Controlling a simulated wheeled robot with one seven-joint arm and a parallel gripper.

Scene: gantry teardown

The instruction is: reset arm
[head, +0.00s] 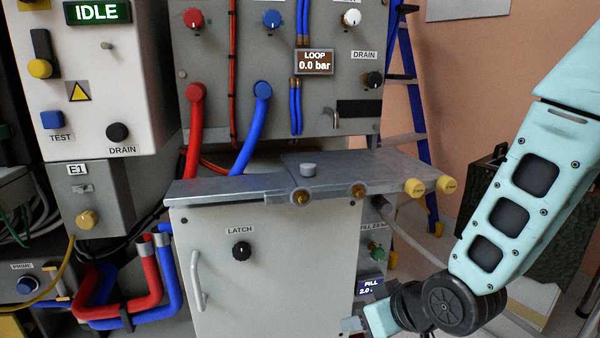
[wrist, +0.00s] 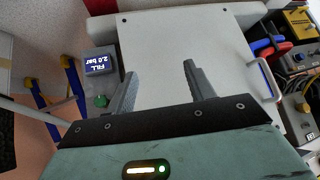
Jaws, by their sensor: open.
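My arm (head: 520,200) comes in from the right in the head view and bends down at a dark wrist joint. My gripper (wrist: 158,85) shows in the wrist view with its two grey fingers spread apart and nothing between them. The white cabinet door (wrist: 190,50) lies beyond the fingers. In the head view my gripper is low at the bottom edge, in front of the door's lower right, and its fingertips are mostly cut off or hidden.
The cabinet (head: 270,275) has a LATCH knob (head: 241,251) and a handle (head: 198,281). A grey shelf (head: 230,187) with yellow caps juts out above it. The FILL display (head: 371,286) is close to my gripper. A blue ladder (head: 405,80) stands behind. Red hoses (head: 150,285) run at left.

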